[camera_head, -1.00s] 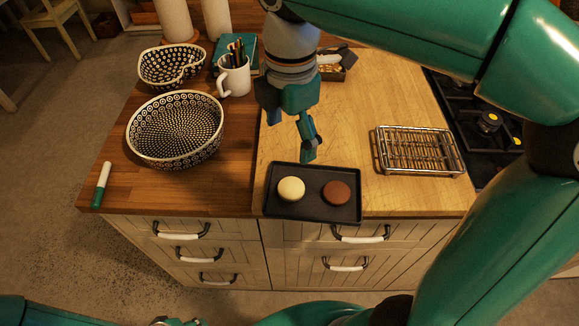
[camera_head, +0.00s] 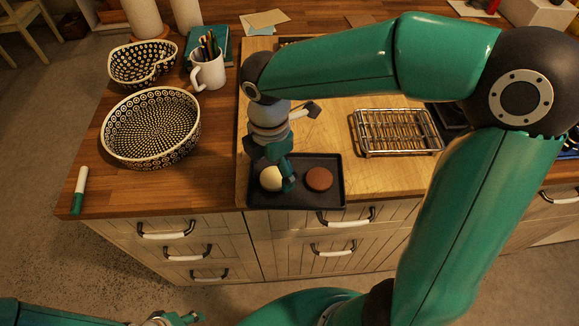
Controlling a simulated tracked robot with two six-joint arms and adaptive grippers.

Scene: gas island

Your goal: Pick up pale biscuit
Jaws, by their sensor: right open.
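The pale biscuit (camera_head: 270,179) lies on the left side of a dark tray (camera_head: 330,197) at the counter's front edge. A brown biscuit (camera_head: 319,179) lies to its right on the same tray. My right gripper (camera_head: 282,183) is open and low over the tray, right at the pale biscuit. One finger shows along the biscuit's right side and hides part of it. The other finger is hard to make out, and I cannot tell whether the fingers touch the biscuit. Part of my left gripper (camera_head: 178,319) shows at the bottom edge, away from the counter.
A patterned bowl (camera_head: 151,128) and a white mug (camera_head: 208,71) with pencils stand left of the tray. A wire rack (camera_head: 397,132) stands to the right. A green-and-white marker (camera_head: 79,191) lies near the left edge. Bare wood lies between tray and rack.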

